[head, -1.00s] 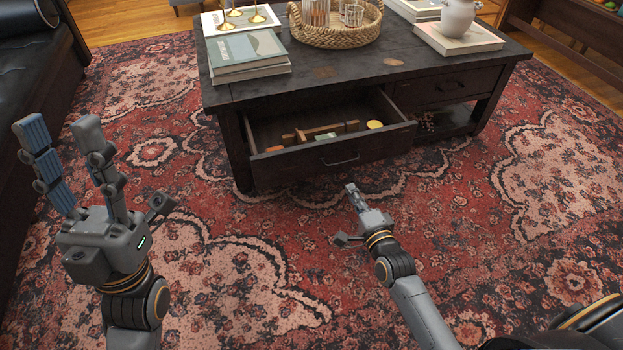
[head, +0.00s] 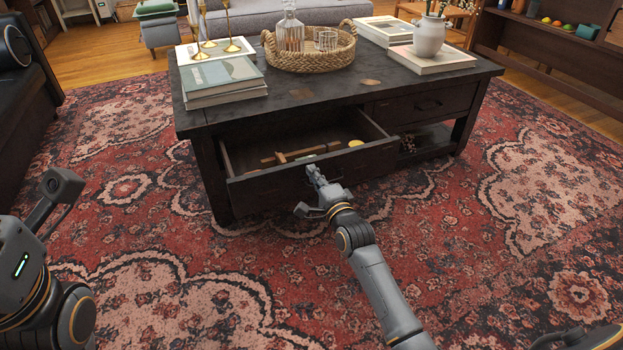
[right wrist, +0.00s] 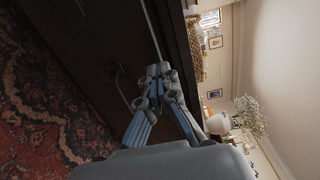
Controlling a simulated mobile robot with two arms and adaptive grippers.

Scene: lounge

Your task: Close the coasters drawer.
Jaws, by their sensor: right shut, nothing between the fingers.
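The drawer (head: 255,191) on the left side of the dark coffee table (head: 215,118) is pulled open. Inside it lie a long wooden piece, a yellow round thing and other small items. My right gripper (head: 315,172) is shut and empty, with its tips at the middle of the drawer front, by the handle. In the right wrist view, the shut fingers (right wrist: 158,72) point along the dark drawer front, and the thin curved handle (right wrist: 122,92) shows beside them. Whether they touch the front is unclear.
The table top holds books (head: 222,84), brass candlesticks (head: 233,45), a woven tray (head: 290,62) with glassware, and a white vase (head: 429,36). The closed drawer (head: 425,103) is to the right. A patterned rug (head: 500,250) gives clear floor. A dark sofa stands at left.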

